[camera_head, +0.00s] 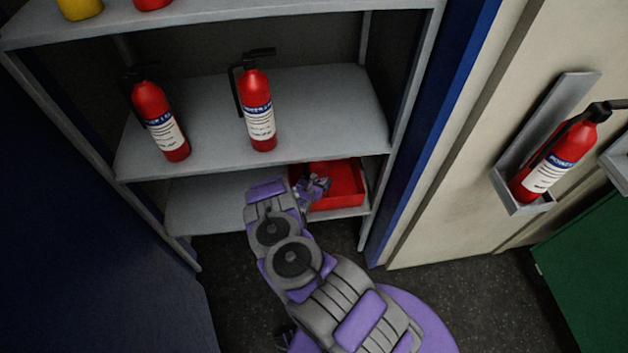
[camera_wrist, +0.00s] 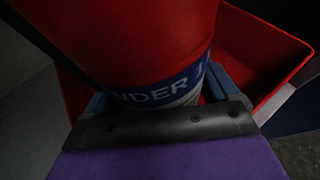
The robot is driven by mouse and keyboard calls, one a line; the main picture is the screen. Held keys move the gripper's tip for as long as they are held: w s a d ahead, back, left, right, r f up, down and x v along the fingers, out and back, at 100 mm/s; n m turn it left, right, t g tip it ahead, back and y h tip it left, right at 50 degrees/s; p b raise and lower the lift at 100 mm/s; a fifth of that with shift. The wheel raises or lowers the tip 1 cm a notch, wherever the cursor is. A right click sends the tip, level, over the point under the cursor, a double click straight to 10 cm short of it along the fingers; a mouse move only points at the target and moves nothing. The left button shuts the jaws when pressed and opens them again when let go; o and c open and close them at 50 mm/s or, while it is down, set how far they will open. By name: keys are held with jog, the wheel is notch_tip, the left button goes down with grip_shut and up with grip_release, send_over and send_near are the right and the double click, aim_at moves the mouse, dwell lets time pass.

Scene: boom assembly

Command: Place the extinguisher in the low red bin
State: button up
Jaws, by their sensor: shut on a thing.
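The low red bin (camera_head: 345,184) sits on the bottom shelf of the grey rack, at its right end in the head view. My gripper (camera_head: 312,190) reaches to the bin's left part. In the wrist view my gripper (camera_wrist: 160,105) is shut on a red extinguisher (camera_wrist: 140,40) with a blue and white label. The red bin's walls (camera_wrist: 262,45) show behind and to both sides of the held extinguisher. The extinguisher's bottom is hidden, so I cannot tell whether it touches the bin floor. In the head view my arm hides the held extinguisher.
Two extinguishers stand on the middle shelf (camera_head: 320,110), just above: one at the left (camera_head: 160,122), one at the centre (camera_head: 257,110). Another hangs in a wall bracket (camera_head: 560,155) at the right. A green box (camera_head: 590,270) stands at the lower right. Dark floor (camera_head: 450,290) is clear.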

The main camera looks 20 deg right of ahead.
jog(key=shift+w+a+r, duration=0.1)
jog(key=shift+a+r, duration=0.05)
jog(key=shift+a, duration=0.1)
jog(key=o, duration=1.8)
jog(key=p+v, duration=0.4)
jog(key=v, duration=0.8)
